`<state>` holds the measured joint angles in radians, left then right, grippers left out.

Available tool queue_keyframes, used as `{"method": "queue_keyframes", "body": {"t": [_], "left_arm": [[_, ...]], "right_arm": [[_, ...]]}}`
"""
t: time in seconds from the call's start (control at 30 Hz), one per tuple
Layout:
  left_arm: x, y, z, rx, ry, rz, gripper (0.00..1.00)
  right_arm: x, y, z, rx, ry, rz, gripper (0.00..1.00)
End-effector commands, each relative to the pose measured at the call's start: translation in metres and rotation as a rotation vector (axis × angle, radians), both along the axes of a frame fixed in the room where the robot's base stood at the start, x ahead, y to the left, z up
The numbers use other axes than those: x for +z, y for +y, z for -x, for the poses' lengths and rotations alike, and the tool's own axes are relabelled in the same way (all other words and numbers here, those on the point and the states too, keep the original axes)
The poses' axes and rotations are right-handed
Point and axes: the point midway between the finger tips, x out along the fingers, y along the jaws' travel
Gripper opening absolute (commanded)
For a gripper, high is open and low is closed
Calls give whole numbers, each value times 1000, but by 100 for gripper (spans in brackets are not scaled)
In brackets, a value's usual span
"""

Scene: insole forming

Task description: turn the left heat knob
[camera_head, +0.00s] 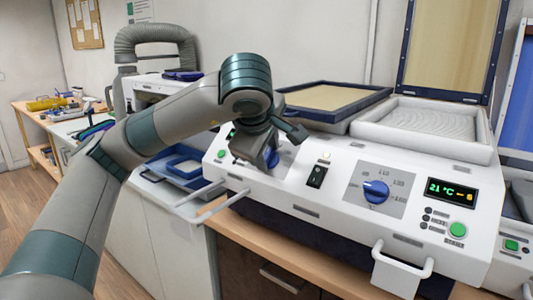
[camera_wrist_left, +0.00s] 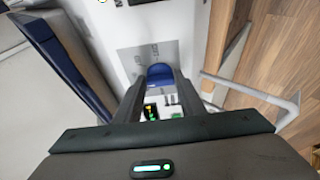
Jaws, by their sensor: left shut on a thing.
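The left heat knob is blue and shows in part behind my fingers in the head view (camera_head: 286,159). In the left wrist view its rounded blue top (camera_wrist_left: 160,74) sits between my two fingers. My left gripper (camera_head: 265,160) is shut on this knob, reaching down to the white front panel. The gripper hides much of the knob and the scale around it. A second blue knob (camera_head: 376,191) on a grey dial stands free to the right. My right gripper is in neither view.
A black rocker switch (camera_head: 316,176) sits just right of my gripper. A display (camera_head: 452,192) reading 21 °C and a green button (camera_head: 458,229) are further right. White handles (camera_head: 402,262) stick out from the front. Framed lids and a white tray (camera_head: 425,125) stand behind.

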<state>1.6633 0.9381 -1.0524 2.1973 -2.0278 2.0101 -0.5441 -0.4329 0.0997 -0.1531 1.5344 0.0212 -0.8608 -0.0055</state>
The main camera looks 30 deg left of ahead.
Motion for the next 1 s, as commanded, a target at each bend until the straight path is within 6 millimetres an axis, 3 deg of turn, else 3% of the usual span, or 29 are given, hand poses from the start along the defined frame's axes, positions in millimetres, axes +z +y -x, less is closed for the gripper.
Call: {"method": "queue_keyframes", "body": {"t": [0.03,0.07,0.1,0.13,0.57,1.0], "left_arm": [[0,-1,0,-2,0,1,14],[0,-1,0,-2,0,1,43],[0,-1,0,-2,0,1,53],[0,-1,0,-1,0,1,55],[2,-1,2,-1,-1,1,55],[28,-11,24,-1,-4,-1,55]], "right_arm": [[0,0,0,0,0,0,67],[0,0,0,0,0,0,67],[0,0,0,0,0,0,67],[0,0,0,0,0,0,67],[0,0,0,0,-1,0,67],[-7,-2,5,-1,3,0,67]]}}
